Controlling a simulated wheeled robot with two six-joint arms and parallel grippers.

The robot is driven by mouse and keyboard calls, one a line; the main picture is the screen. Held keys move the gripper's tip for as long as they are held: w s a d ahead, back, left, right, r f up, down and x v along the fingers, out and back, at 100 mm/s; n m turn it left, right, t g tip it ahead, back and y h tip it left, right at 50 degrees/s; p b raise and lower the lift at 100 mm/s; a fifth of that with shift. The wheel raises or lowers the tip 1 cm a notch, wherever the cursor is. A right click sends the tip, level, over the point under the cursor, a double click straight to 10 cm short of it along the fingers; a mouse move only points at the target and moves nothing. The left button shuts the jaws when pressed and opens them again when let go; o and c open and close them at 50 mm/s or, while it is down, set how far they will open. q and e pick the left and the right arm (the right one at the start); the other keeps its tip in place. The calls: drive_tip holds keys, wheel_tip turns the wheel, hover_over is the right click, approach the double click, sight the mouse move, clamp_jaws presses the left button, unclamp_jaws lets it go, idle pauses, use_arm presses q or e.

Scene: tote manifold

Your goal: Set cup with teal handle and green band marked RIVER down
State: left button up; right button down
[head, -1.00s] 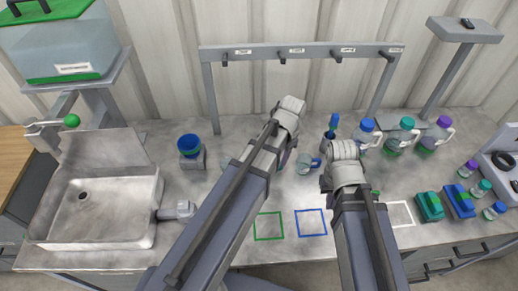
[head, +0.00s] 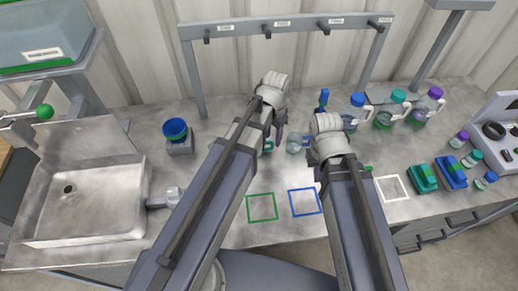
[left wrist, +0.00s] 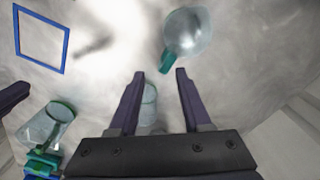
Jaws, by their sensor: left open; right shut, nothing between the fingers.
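My left gripper (left wrist: 160,85) is open; in the head view it (head: 274,138) points down over the table behind the two outlines. In the left wrist view a clear cup with a greenish rim (left wrist: 150,100) shows between the fingers, its base hidden by the gripper. A second clear cup with a teal handle (left wrist: 185,33) lies just beyond the fingertips. A third clear cup with a green band and teal handle (left wrist: 45,127) is at lower left. No RIVER marking is readable. My right gripper (head: 322,172) is shut and empty, mostly hidden by its wrist.
Green (head: 262,221), blue (head: 321,205) and white (head: 406,187) outlines mark the table front. A hook rack (head: 290,22) and bottles (head: 390,110) stand behind. Teal and blue blocks (head: 452,172) are right.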

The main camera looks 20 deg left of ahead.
sight(272, 143)
use_arm(q)
drive_tip(key=f+b, duration=0.4)
drive_tip(key=f, duration=0.1)
drive_tip(key=shift+w+f+b, duration=0.1)
drive_tip(key=shift+w+b, duration=0.2)
drive_tip(key=shift+b, duration=0.1)
use_arm(e)
wheel_tip(272, 143, down, 5)
drive_tip(key=shift+f, duration=0.1)
use_arm(q)
drive_tip(key=shift+c, duration=0.2)
clamp_jaws()
idle(0.5)
